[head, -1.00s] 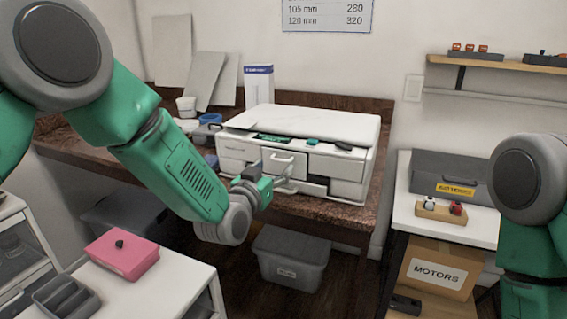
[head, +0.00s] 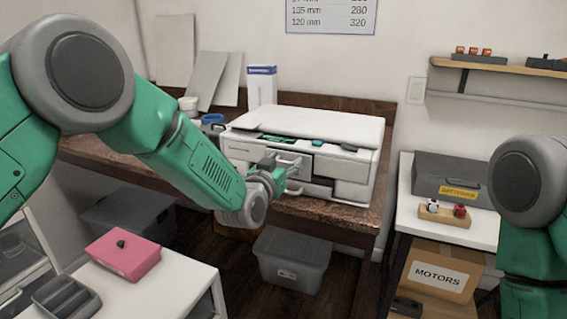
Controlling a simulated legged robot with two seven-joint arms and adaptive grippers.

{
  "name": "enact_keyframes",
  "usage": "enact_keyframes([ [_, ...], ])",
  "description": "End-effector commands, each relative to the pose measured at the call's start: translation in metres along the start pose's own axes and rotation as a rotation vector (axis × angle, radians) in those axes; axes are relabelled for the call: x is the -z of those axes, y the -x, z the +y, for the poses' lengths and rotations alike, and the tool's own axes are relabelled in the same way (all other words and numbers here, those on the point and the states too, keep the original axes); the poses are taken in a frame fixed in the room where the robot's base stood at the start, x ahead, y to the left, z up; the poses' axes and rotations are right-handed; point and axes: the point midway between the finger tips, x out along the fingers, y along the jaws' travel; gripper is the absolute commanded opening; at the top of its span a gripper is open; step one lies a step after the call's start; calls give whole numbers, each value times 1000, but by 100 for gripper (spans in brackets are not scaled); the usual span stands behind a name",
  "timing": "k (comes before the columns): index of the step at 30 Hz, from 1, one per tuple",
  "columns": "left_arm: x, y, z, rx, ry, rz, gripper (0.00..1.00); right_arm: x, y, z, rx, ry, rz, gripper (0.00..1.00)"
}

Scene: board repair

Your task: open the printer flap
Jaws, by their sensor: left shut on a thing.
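A white printer (head: 340,129) stands on the brown counter against the back wall. Its front has white panels with handles and a dark gap to the right of my left gripper. My left gripper (head: 284,171) is at the printer's front, shut on a white flap handle (head: 291,160). The gripper and wrist hide part of the printer's lower front. I cannot tell how far the flap stands out. My right arm shows at the right edge, but its gripper is out of the frame.
The brown counter (head: 330,208) has a bare edge before the printer. A grey bin (head: 292,262) stands on the floor below. A pink box (head: 123,254) sits on the white cabinet at front left. A white table with a grey case (head: 452,174) stands at right.

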Motion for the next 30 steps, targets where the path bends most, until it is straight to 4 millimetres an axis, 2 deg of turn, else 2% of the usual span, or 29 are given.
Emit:
enact_keyframes([
  [8, -8, 4, -3, 7, -1, 50, 0, -1, -15, 0, -1, -1, 0, 0],
  [24, -29, 23, -1, 3, -1, 422, 0, -6, -101, 0, -1, -1, 0, 0],
  [30, -32, 27, -1, 3, -1, 531, 0, -7, -123, 0, -1, -1, 0, 0],
])
